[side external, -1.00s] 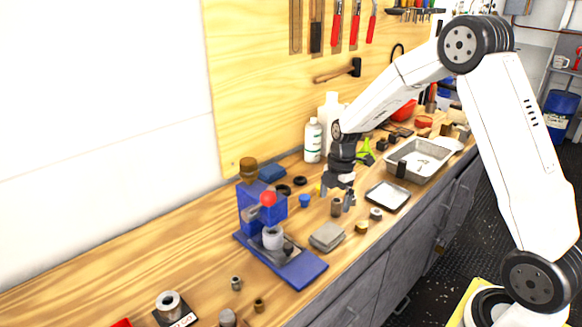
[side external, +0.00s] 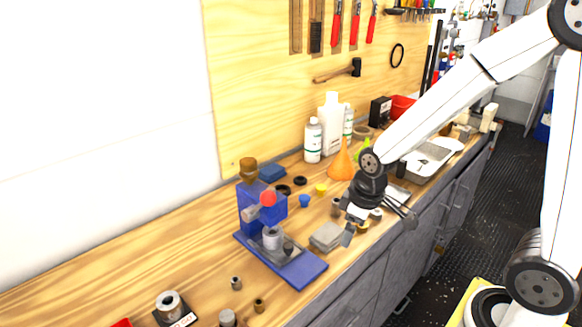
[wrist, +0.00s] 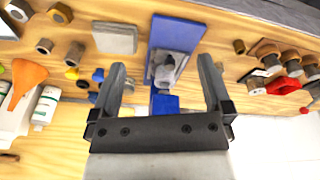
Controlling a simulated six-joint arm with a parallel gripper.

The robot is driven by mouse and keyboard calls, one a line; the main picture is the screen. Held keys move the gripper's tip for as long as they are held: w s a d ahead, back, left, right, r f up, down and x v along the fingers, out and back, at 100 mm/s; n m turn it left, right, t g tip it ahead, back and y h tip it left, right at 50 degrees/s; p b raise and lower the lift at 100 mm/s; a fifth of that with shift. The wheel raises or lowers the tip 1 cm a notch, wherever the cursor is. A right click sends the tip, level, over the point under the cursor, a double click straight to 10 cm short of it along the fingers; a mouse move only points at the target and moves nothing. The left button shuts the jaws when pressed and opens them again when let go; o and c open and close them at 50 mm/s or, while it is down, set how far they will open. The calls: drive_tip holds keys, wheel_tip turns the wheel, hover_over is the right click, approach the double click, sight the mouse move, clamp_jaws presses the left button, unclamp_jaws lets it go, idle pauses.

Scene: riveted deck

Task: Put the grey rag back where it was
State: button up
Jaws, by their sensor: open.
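The grey rag (side external: 326,237) lies folded flat on the wooden bench, just right of the blue press's base. It also shows in the wrist view (wrist: 115,38), beyond and slightly left of my left fingertip. My gripper (side external: 380,229) is open and empty, with its fingers spread, at the front edge of the bench to the right of the rag. In the wrist view my gripper (wrist: 161,68) has nothing between its fingers. One finger appears close to the rag in the side view; I cannot tell whether they touch.
The blue press (side external: 266,215) stands left of the rag. An orange funnel (side external: 341,162) and white bottles (side external: 313,140) stand behind. A metal tray (side external: 428,160) is farther right. Small bushings sit around the bench, with bare wood at the left.

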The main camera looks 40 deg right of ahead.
drive_tip(key=s+m, duration=0.1)
drive_tip(key=s+a+m, duration=0.1)
drive_tip(key=s+m, duration=0.1)
drive_tip(key=shift+s+a+m+t, duration=0.3)
drive_tip(key=shift+s, duration=0.05)
drive_tip(key=shift+w, duration=0.15)
idle(1.1)
